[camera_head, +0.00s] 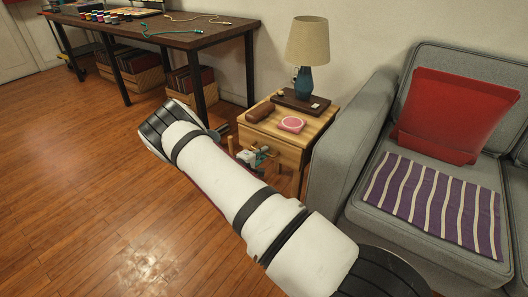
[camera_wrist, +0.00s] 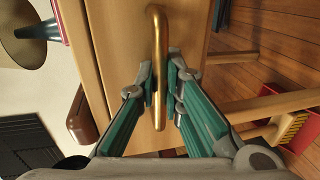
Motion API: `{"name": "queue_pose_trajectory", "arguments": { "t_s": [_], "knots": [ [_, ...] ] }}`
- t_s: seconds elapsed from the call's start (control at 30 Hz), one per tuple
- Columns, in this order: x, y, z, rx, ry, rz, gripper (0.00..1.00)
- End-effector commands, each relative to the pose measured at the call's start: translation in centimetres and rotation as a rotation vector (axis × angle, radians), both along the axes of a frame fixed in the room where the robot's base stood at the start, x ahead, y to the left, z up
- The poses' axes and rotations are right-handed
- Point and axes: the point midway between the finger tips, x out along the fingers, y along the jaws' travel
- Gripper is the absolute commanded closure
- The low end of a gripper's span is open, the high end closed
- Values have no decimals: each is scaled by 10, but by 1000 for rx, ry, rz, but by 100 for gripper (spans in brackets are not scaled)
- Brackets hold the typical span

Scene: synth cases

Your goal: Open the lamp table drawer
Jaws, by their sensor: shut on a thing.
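The lamp table (camera_head: 319,118) is a small light-wood table beside the sofa. Its drawer front (camera_wrist: 128,40) fills the middle of the wrist view, turned sideways. A brass bar handle (camera_wrist: 156,22) sticks out from it. My gripper (camera_wrist: 160,76) has its two teal fingers on either side of the handle and is shut on it. In the head view my gripper (camera_head: 257,156) is at the table's front, partly hiding the drawer. I cannot tell whether there is a gap behind the drawer front.
On the tabletop are a blue lamp (camera_head: 304,80), a dark book-like block (camera_head: 300,101), a brown case (camera_head: 260,112) and a pink round item (camera_head: 291,124). A grey sofa (camera_head: 345,150) stands close on the right. A dark desk (camera_head: 180,36) is behind left. Floor at left is clear.

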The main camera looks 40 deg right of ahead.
Motion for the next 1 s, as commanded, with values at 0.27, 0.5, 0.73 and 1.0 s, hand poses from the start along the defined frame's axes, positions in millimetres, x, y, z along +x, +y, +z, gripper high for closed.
{"name": "queue_pose_trajectory", "arguments": {
  "t_s": [0.27, 0.5, 0.73, 1.0],
  "knots": [
    [-17, 51, 1, 1, 2, 6, 100],
    [-36, 105, 1, 3, 2, 6, 100],
    [-52, 147, 0, 2, 2, 4, 100],
    [-61, 171, 0, 2, 0, 3, 100]
  ]
}}
